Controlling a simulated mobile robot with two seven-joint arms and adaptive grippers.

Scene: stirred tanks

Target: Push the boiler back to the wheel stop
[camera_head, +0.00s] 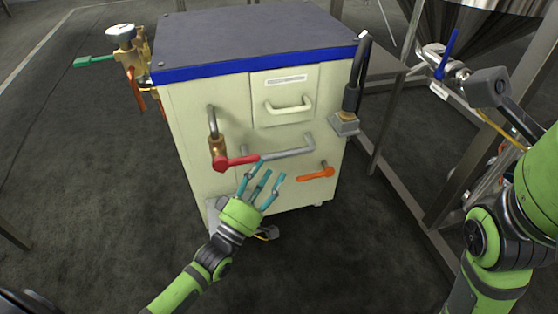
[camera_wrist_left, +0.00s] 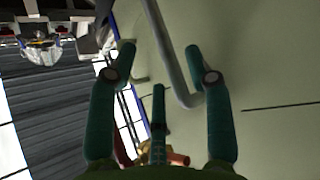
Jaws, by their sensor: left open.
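The boiler (camera_head: 215,130) is a cream cabinet with a dark top and a blue band, standing upright on the floor. A grey bar handle (camera_head: 290,153) crosses its front; a light drawer handle (camera_head: 288,106) sits above. My left gripper (camera_head: 268,174) is open and empty in front of the boiler, just below the bar. In the left wrist view, a grey bar (camera_wrist_left: 176,65) shows between the spread fingers (camera_wrist_left: 160,52); contact cannot be told. My right arm shows at the right, its gripper out of view. I cannot make out a wheel stop.
A red-handled valve (camera_head: 235,161) and an orange lever (camera_head: 316,174) stick out of the boiler's front. Brass fittings (camera_head: 130,50) project at its left. A steel frame (camera_head: 435,205) under a tank (camera_head: 490,25) stands close at the right.

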